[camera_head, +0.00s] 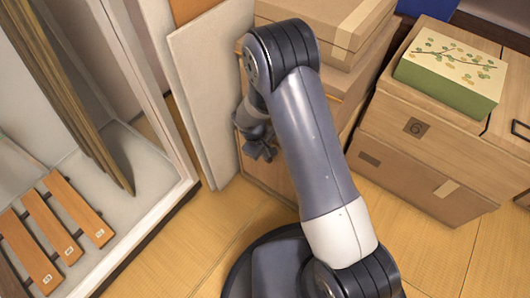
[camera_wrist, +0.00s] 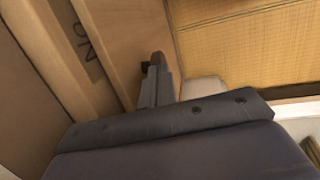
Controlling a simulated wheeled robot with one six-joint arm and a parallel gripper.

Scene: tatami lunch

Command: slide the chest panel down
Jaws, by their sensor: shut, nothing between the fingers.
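A wooden chest (camera_head: 250,172) stands behind my arm, which hides much of its front. Its wooden front also shows in the wrist view (camera_wrist: 112,45), close beside the fingers. I cannot tell where the sliding panel's edges are. My gripper (camera_head: 264,153) is low in front of the chest, shut and empty. In the wrist view my gripper (camera_wrist: 155,74) points along the wooden surface, with a small dark spot by the fingertips. Whether the fingers touch the wood cannot be told.
A pale board (camera_head: 205,95) stands upright just left of the chest. Cardboard boxes (camera_head: 330,30) are stacked on it. A white-framed case (camera_head: 150,225) is at left. Tatami floor (camera_head: 420,255) is clear at front right.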

